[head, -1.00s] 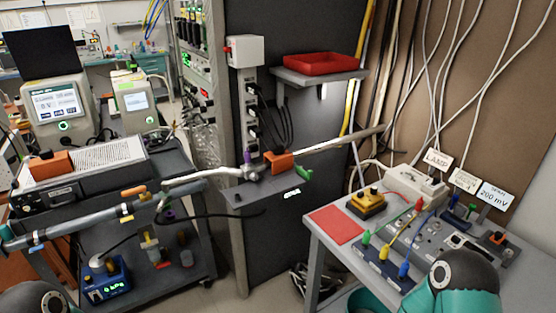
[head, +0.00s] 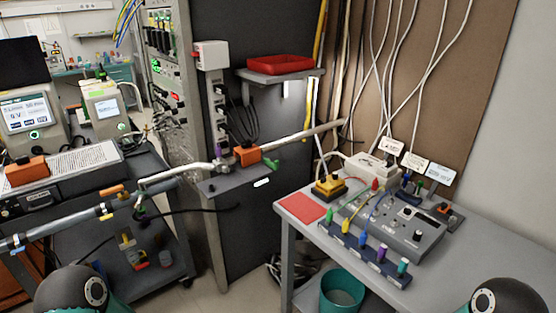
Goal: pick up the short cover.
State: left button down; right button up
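I cannot tell for sure which thing is the short cover. Orange block-shaped pieces show in three places in the head view: one on top of the instrument at the left (head: 26,170), one on the small grey shelf in the middle (head: 247,155), and a smaller one at the back right of the bench (head: 445,208). A yellow and black piece (head: 330,186) sits on the bench beside a flat red pad (head: 300,207). Only rounded, dark and teal parts of my arms show at the bottom left and bottom right. Neither gripper is in view.
A grey bench (head: 460,262) carries a control box (head: 415,228) and a blue strip with coloured plugs (head: 358,246). A teal bin (head: 342,292) stands below. A long pipe (head: 80,225) crosses the left side. A red tray (head: 280,63) rests on a wall shelf.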

aim_at(250, 154)
jog(key=z, duration=0.8)
jog(key=k, duration=0.85)
jog(key=z, duration=0.7)
jog(key=i, duration=0.5)
jog(key=u, duration=1.05)
jog(key=i, duration=1.05)
jog(key=u, duration=1.15)
jog(key=i, duration=0.55)
jog(key=u, duration=0.4)
jog(key=k, duration=0.9)
jog(key=u, duration=0.15)
jog(key=i, duration=0.85)
jog(key=u, duration=0.05)
